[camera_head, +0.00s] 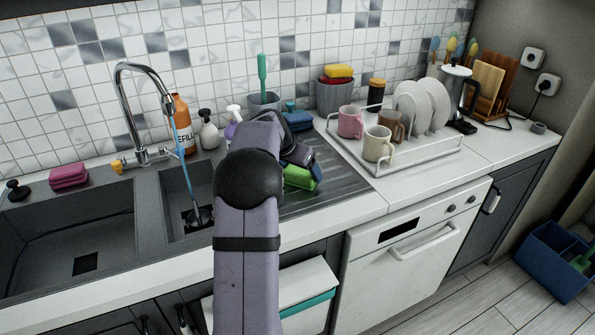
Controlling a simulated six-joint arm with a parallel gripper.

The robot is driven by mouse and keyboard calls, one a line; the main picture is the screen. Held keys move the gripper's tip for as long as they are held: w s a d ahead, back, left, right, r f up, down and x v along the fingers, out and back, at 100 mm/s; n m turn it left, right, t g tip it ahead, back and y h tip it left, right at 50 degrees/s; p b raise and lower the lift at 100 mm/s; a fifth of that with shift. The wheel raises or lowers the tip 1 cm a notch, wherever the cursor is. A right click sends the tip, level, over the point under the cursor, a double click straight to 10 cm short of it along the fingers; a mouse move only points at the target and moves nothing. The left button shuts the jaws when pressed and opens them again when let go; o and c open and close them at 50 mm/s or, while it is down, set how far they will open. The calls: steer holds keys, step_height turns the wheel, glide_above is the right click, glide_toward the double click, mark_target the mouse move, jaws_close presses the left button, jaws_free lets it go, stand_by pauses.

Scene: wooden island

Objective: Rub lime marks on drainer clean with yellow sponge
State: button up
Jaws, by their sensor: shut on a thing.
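My gripper (300,157) is over the ribbed grey drainer (340,180), right of the small sink bowl, partly hidden by my purple arm. A bright green sponge-like block (300,179) is at its end, close to the drainer surface. The gripper appears shut on this block, though the fingertips are hard to make out. A yellow sponge (339,70) lies on a red one on top of a grey container behind the drainer. I cannot make out lime marks; my arm hides part of the drainer.
Water runs from the tap (145,90) into the small bowl. Orange (181,125) and white (209,130) bottles stand behind it. Blue sponges (297,118) lie behind the gripper. A white rack (425,160) with mugs and plates stands right. Pink sponges (69,177) lie left.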

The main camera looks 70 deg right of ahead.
steer(key=shift+s+a+f, duration=0.2)
steer(key=shift+s+a, duration=0.1)
steer(key=shift+d+r+p, duration=0.1)
steer(key=shift+r+p, duration=2.15)
steer(key=shift+r, duration=0.95)
steer(key=shift+w, duration=0.1)
